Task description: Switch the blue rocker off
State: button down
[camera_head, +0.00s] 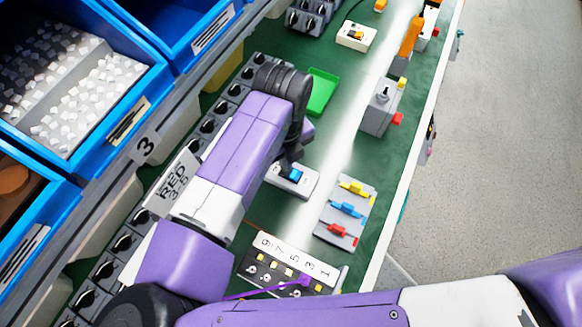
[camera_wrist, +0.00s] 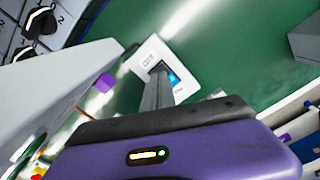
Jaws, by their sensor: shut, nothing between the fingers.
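The blue rocker (camera_head: 297,175) is set in a small white plate (camera_head: 303,188) on the green bench in the head view. It also shows in the wrist view as a blue patch (camera_wrist: 174,79) in the white plate (camera_wrist: 147,53), partly covered by my fingers. Small print on the plate is too blurred to read surely. My gripper (camera_head: 287,163) is shut and empty, with its tips over the rocker in the head view. In the wrist view the closed fingers (camera_wrist: 160,72) end at the rocker's left side. I cannot tell whether they touch it or which way the rocker is tilted.
A grey panel with yellow, blue and red levers (camera_head: 345,212) lies to the right. A numbered panel (camera_head: 287,266) is nearer. A grey box (camera_head: 381,108) and a green tray (camera_head: 321,91) stand farther back. Black knobs (camera_head: 208,126) line the left, below blue bins (camera_head: 130,95).

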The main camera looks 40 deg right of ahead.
jog(key=shift+f+b, duration=0.75)
jog(key=shift+f, duration=0.25)
dwell(0.8)
jog(key=shift+r, duration=0.15)
jog(key=shift+r+p, duration=2.75)
jog(key=shift+r, duration=0.65)
